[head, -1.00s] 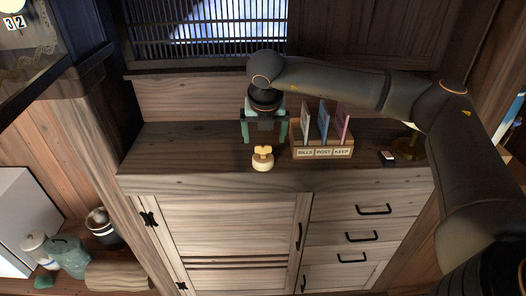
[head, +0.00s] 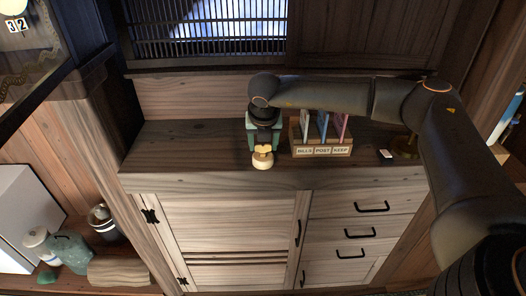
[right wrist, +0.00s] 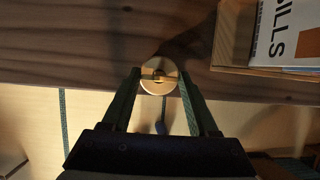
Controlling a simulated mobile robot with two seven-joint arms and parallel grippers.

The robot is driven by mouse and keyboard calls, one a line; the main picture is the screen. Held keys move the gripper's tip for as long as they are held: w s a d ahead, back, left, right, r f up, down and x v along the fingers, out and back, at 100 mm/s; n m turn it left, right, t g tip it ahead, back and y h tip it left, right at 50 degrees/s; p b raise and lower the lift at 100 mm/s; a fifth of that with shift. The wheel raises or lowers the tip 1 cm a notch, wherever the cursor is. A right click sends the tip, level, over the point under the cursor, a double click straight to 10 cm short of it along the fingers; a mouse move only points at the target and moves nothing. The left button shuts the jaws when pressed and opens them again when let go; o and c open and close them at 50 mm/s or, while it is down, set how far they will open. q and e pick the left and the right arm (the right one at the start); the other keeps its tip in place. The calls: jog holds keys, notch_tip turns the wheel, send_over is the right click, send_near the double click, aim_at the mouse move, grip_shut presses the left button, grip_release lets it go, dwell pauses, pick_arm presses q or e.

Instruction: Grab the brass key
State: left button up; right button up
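The brass key (head: 263,149) is a small golden piece on top of a round pale stand (head: 262,161) near the front edge of the wooden cabinet top. In the right wrist view the key (right wrist: 158,76) lies across the middle of the round stand (right wrist: 150,87). My right gripper (head: 263,143) is over the key, pointing down. In the right wrist view its two fingers (right wrist: 159,73) are apart, one on each side of the stand and key. I cannot tell the exact height gap or any contact. My left gripper is out of view.
A wooden letter holder (head: 321,151) labelled BILLS, POST and KEEP stands close to the right of my gripper. A small white and black item (head: 386,155) and a brass base (head: 405,147) are farther right. The cabinet top (head: 180,145) is clear on the left.

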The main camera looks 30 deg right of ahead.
jog(key=c, duration=0.9)
jog(key=shift+r, duration=0.1)
